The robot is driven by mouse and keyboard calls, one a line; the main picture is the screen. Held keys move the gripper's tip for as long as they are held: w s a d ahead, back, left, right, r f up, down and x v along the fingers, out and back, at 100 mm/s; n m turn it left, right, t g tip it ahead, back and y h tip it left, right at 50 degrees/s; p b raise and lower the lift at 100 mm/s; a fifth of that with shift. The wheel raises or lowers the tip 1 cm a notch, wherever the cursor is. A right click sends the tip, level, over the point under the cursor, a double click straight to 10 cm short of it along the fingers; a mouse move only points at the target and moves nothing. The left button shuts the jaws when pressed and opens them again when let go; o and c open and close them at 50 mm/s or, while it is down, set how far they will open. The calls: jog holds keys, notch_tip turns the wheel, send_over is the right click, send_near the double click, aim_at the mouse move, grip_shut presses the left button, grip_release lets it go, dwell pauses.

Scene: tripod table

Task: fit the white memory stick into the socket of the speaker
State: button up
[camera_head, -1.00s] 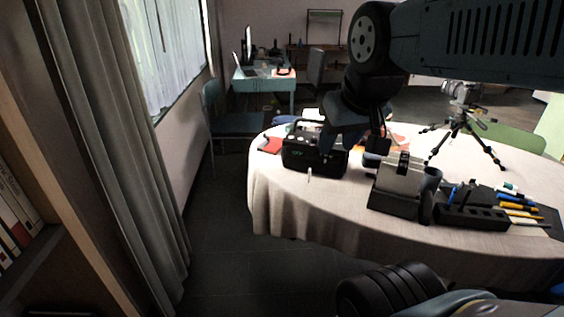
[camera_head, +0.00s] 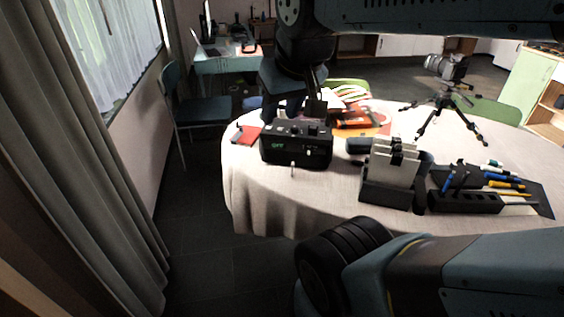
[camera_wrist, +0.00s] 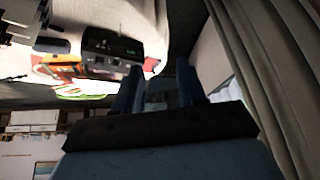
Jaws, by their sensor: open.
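The speaker (camera_head: 285,150) is a black box with a green lit display, on the left part of the round table. It also shows in the wrist view (camera_wrist: 97,45), upside down. A small white upright piece (camera_head: 292,170), which looks like the memory stick, shows at the speaker's lower front edge. Whether it touches the speaker or stands apart, I cannot tell. My gripper (camera_head: 284,106) appears above and behind the speaker in the head view. In the wrist view its two blue fingers (camera_wrist: 160,90) are apart, with nothing visible between them. The socket is too small to make out.
A black holder with light plates (camera_head: 388,190) stands right of the speaker. A pen tray (camera_head: 465,203) is further right. A camera tripod (camera_head: 445,105) stands behind. Papers and an orange item (camera_head: 357,117) lie behind the speaker. Bare cloth (camera_head: 265,195) lies in front.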

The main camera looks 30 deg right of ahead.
jog(key=w+f+m+y, duration=0.2)
jog(key=w+f, duration=0.3)
jog(key=w, duration=0.4)
jog(key=m+g+h, duration=0.2)
jog(key=m+h, duration=0.3)
jog(key=m, duration=0.1)
send_near(293, 163)
jog(key=shift+x, duration=6.05)
grip_shut()
